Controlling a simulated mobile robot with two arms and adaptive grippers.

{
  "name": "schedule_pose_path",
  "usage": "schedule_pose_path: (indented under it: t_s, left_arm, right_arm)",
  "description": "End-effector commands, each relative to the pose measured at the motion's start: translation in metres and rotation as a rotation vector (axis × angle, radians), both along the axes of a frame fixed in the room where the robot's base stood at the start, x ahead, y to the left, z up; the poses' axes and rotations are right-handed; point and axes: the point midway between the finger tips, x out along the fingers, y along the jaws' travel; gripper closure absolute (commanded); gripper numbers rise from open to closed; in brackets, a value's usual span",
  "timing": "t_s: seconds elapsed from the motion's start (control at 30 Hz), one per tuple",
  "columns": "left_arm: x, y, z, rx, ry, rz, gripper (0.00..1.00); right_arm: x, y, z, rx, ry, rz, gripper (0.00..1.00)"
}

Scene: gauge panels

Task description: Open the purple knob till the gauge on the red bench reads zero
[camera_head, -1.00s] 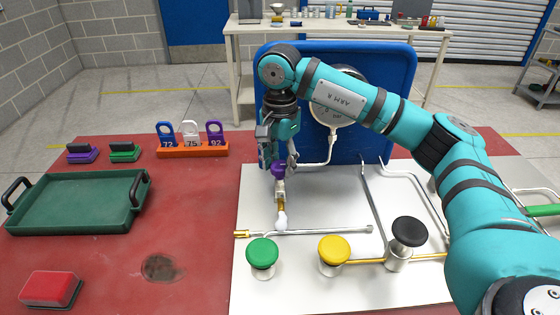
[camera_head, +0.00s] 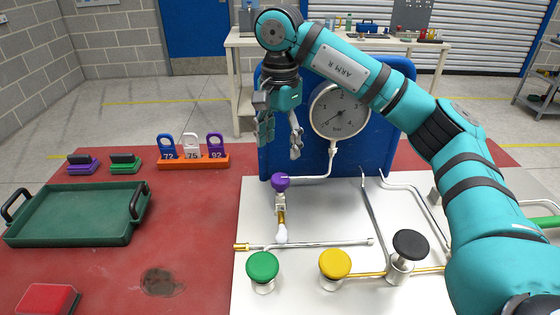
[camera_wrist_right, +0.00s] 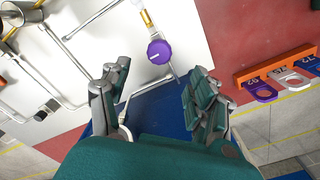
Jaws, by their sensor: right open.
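The purple knob (camera_head: 281,182) sits on a valve on the white panel, with a pale mark on its top. It also shows in the right wrist view (camera_wrist_right: 159,52), ahead of the fingers. My right gripper (camera_head: 280,149) is open and empty above the knob, pointing down and clear of it. The same gripper's spread fingers show in the right wrist view (camera_wrist_right: 163,75). The round gauge (camera_head: 339,110), marked bar, stands behind the knob on a pipe; its needle seems to point lower left, but the exact reading is too small to tell. The red bench (camera_head: 205,225) carries the panel. My left gripper is not in view.
Green (camera_head: 263,266), yellow (camera_head: 335,264) and black (camera_head: 410,244) knobs stand at the panel's front. Thin pipes cross the panel. A blue board (camera_head: 390,140) rises behind. A green tray (camera_head: 75,237) and an orange rack of numbered tags (camera_head: 193,162) are at left.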

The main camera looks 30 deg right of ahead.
Motion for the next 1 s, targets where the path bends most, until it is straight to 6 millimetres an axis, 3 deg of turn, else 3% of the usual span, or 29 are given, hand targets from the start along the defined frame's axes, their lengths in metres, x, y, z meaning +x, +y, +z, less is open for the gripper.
schedule_pose_path:
  t_s: [0.23,0.83,1.0]
  left_arm:
    - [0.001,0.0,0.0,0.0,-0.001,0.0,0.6]
    - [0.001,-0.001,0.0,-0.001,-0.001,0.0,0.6]
    - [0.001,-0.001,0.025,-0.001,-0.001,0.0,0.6]
  right_arm:
    - [0.0,-0.001,0.029,-0.001,-0.001,-0.002,0.38]
    - [0.0,-0.001,0.033,0.0,0.0,-0.001,0.38]
    - [0.0,-0.001,0.057,0.0,-0.001,-0.001,0.38]
